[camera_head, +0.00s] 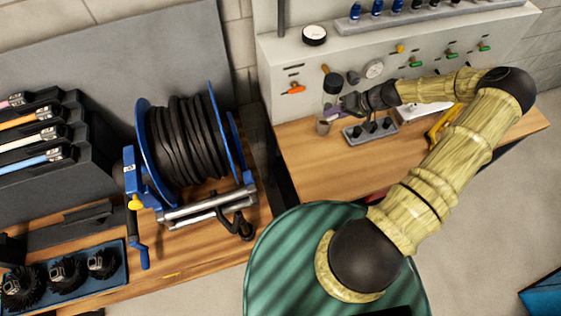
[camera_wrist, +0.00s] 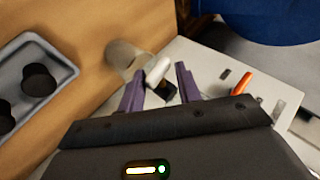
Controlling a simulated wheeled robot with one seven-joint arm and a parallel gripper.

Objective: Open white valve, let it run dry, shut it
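The white valve handle (camera_wrist: 158,70) shows in the wrist view, on a dark stem against the pale panel (camera_wrist: 208,62). My gripper (camera_wrist: 160,69) has its two purple fingers apart, with the white handle between or just beyond the tips; I cannot tell if they touch it. In the head view my gripper (camera_head: 338,110) is at the lower part of the panel, and I cannot make out the white handle there. A small beige cup (camera_head: 323,126) stands on the bench below; it also shows in the wrist view (camera_wrist: 125,56), left of the handle. Its contents are not visible.
An orange valve handle (camera_head: 293,88) is left of my gripper. A grey tray with black knobs (camera_head: 369,132) lies close by. A blue hose reel (camera_head: 185,140) stands left.

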